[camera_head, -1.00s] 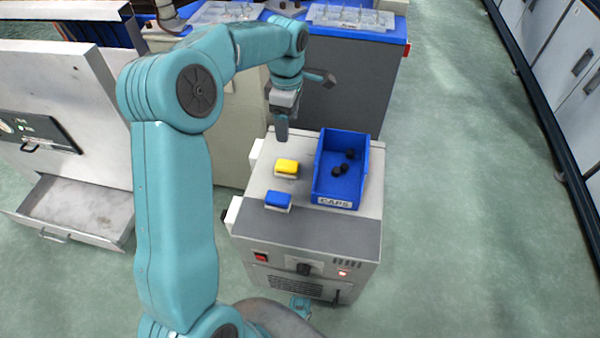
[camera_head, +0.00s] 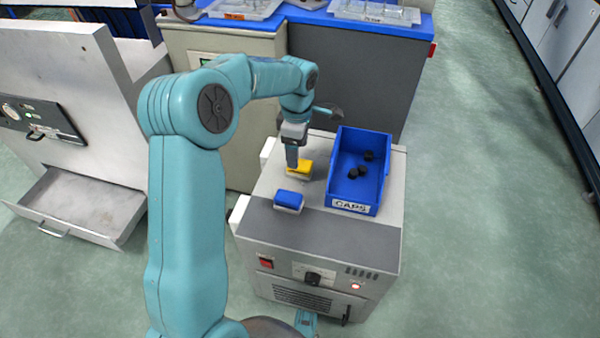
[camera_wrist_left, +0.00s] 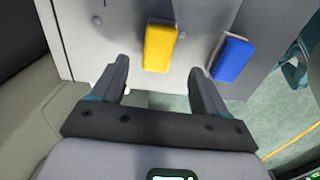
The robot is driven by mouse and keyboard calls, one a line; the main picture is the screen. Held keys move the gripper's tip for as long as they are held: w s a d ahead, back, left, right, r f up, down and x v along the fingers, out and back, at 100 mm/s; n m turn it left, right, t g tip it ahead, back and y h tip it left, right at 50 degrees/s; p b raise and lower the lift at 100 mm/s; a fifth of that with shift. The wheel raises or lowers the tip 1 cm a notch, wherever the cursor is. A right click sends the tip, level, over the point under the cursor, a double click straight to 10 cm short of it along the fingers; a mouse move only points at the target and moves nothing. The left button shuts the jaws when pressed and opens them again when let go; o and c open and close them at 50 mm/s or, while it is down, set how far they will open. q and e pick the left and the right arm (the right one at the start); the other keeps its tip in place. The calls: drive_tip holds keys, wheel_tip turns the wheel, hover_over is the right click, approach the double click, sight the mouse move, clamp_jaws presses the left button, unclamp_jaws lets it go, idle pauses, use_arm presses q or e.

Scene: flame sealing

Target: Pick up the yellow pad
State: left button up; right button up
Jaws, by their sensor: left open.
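The yellow pad (camera_head: 302,169) lies on top of the grey cabinet, behind the blue pad (camera_head: 288,201). My left gripper (camera_head: 292,165) is over the left part of the yellow pad and hides some of it. In the left wrist view the yellow pad (camera_wrist_left: 160,47) is ahead of the open left gripper (camera_wrist_left: 158,80), roughly in line with the gap between the fingers. The fingers do not touch it there. The blue pad (camera_wrist_left: 232,59) shows to the right of it. My right gripper is not in view.
A blue bin (camera_head: 352,209) labelled CAPS, with several black caps (camera_head: 360,168), stands on the cabinet (camera_head: 330,240) right of the pads. Behind is a blue-topped bench (camera_head: 300,14). A machine with an open drawer (camera_head: 85,205) is at the left.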

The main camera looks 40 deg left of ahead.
sight(300, 163)
use_arm(q)
drive_tip(key=f+b, duration=0.1)
drive_tip(key=f, duration=0.1)
drive_tip(key=f+b, duration=0.1)
drive_tip(key=f, duration=0.1)
drive_tip(key=f+b, duration=0.1)
drive_tip(key=f, duration=0.1)
drive_tip(key=shift+w+d+f, duration=0.15)
drive_tip(key=shift+w, duration=0.15)
drive_tip(key=c, duration=1.1)
wheel_tip(300, 163, up, 20)
drive_tip(key=p, duration=0.8)
drive_tip(key=o, duration=0.3)
drive_tip(key=shift+d, duration=0.1)
drive_tip(key=shift+c, duration=0.9)
